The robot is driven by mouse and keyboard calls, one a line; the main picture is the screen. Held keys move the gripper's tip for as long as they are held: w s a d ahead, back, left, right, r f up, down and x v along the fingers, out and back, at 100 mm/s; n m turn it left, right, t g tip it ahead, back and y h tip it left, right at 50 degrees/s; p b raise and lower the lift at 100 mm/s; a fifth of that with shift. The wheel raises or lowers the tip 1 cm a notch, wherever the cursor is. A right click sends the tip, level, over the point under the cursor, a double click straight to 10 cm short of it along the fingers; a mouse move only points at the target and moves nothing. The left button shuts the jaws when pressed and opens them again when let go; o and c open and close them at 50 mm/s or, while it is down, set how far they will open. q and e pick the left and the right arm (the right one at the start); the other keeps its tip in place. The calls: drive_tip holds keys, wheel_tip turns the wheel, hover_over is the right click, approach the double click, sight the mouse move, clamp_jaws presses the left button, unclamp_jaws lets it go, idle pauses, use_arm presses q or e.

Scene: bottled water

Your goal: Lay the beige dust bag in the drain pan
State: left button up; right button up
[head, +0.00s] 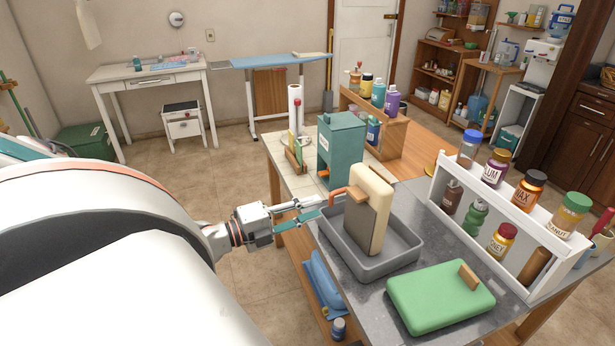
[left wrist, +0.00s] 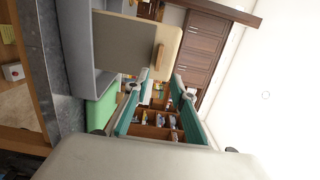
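The beige dust bag (head: 373,195), a boxy cream block with a brown-grey side panel and an orange handle, stands upright, leaning slightly, and appears to rest inside the grey drain pan (head: 408,262). In the left wrist view the bag (left wrist: 172,45) is beyond the fingers, and the pan wall (left wrist: 83,40) is left of it. My left gripper (head: 317,208) is at the pan's left side, just short of the bag's handle. Its teal fingers (left wrist: 162,78) are apart with nothing clearly held between them. My right gripper is not in view.
A white rack (head: 520,215) of jars stands to the right. A teal box (head: 341,150) stands behind the pan. A blue item (head: 325,285) lies on a lower shelf.

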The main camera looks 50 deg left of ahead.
use_arm(q)
drive_tip(key=shift+s+a, duration=0.1)
drive_tip(key=shift+s, duration=0.1)
drive_tip(key=s+a+f+n+g+y, duration=0.2)
drive_tip(key=s+a+f+n+y, duration=0.4)
drive_tip(key=a+f, duration=0.35)
drive_tip(key=s+d+f+n+g+y, duration=0.1)
drive_tip(key=s+f+n+g+y, duration=0.15)
drive_tip(key=f, duration=0.45)
drive_tip(key=s+d+f+n+g+y, duration=0.1)
drive_tip(key=s+f+n, duration=0.25)
drive_tip(key=f, duration=0.25)
drive_tip(key=s+d+f+n+g+h, duration=0.1)
drive_tip(key=s+d+f+n+h, duration=0.1)
drive_tip(key=d+f, duration=0.4)
drive_tip(key=s+d+f+n+g+h, duration=0.1)
drive_tip(key=d+f, duration=0.2)
drive_tip(key=d, duration=0.6)
drive_tip(key=w+d+n+h, duration=0.2)
drive_tip(key=w+d+h, duration=0.1)
drive_tip(key=d, duration=1.3)
drive_tip(key=shift+w+r+t, duration=0.3)
drive_tip(key=shift+t, duration=0.05)
